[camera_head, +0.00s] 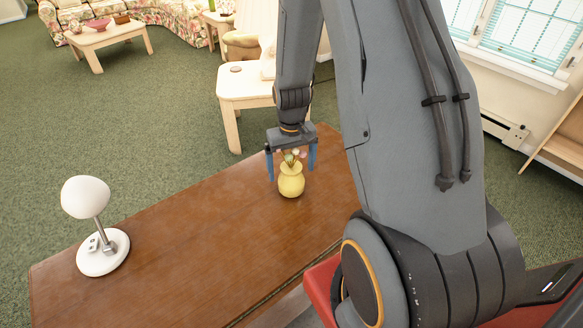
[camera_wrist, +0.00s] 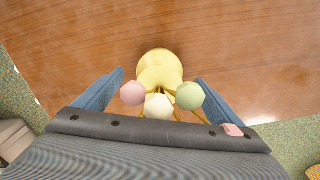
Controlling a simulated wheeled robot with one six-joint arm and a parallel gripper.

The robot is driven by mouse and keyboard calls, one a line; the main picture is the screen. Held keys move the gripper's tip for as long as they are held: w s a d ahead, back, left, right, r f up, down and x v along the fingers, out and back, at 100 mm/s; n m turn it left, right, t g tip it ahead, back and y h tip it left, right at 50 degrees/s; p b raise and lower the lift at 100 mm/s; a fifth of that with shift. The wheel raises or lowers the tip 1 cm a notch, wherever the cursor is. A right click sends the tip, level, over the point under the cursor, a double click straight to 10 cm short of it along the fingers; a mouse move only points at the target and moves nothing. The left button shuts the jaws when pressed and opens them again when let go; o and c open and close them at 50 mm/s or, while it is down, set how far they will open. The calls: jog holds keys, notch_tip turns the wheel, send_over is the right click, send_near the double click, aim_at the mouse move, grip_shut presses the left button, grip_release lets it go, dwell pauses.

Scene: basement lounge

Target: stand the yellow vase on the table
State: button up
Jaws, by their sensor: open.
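The yellow vase (camera_head: 291,181) stands upright on the brown wooden table (camera_head: 200,225), near its far right end. It holds several pale flowers, and in the wrist view pink, white and green heads show above the yellow vase (camera_wrist: 158,68). My gripper (camera_head: 292,176) is open above the vase, with one blue finger on each side of the flowers and vase neck. In the wrist view my gripper (camera_wrist: 160,78) has its fingers spread wide, with a gap between each finger and the vase. The vase's base seems to rest on the table.
A white lamp (camera_head: 103,250) stands at the table's left end. The tabletop between lamp and vase is clear. A small white side table (camera_head: 240,88) stands on the green carpet behind. A coffee table (camera_head: 103,38) and floral sofa (camera_head: 165,12) are farther back.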

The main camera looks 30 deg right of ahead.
notch_tip(320, 180, up, 12)
jog(key=b, duration=0.3)
jog(key=shift+r, duration=0.1)
dwell(0.6)
